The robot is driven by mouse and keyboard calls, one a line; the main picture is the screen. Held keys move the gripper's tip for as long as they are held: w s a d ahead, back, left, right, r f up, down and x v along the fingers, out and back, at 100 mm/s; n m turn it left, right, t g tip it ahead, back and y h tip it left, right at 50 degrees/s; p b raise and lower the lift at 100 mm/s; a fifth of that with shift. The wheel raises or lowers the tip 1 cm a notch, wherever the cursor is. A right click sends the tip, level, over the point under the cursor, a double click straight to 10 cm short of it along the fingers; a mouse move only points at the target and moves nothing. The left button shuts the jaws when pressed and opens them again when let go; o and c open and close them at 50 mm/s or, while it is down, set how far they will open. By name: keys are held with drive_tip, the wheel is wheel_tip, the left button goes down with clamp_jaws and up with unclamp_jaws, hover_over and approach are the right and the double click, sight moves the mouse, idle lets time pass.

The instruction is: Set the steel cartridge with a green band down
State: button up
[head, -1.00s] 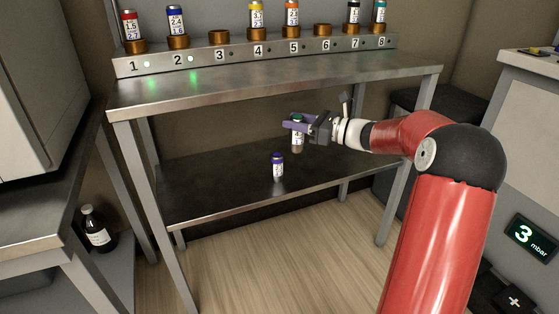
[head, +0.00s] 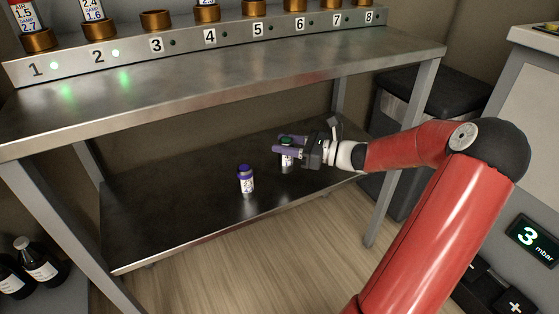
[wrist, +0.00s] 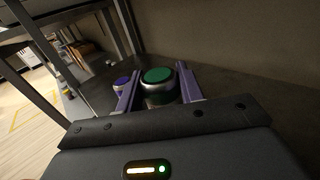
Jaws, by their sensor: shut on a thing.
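The steel cartridge with a green band (head: 287,159) is between the purple fingers of my gripper (head: 290,146), upright, over the lower shelf (head: 180,215) of the steel bench. In the wrist view its green top (wrist: 158,76) shows between the two fingers (wrist: 160,90), which are shut on it. I cannot tell whether its base touches the shelf. A second cartridge with a purple cap (head: 246,180) stands upright on the lower shelf, left of my gripper and apart from it. It also shows in the wrist view (wrist: 121,84), just outside the left finger.
The bench top (head: 220,85) lies above the shelf and carries a numbered rack (head: 185,42) with copper-coloured cups, some holding cartridges. A bench leg (head: 402,150) stands right of my gripper. The left part of the lower shelf is clear. Dark bottles (head: 38,262) stand at lower left.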

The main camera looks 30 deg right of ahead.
sight(286, 158)
drive_tip(key=shift+f, duration=2.3)
drive_tip(key=shift+f, duration=0.15)
drive_tip(key=o, duration=1.1)
drive_tip(key=shift+o, duration=0.2)
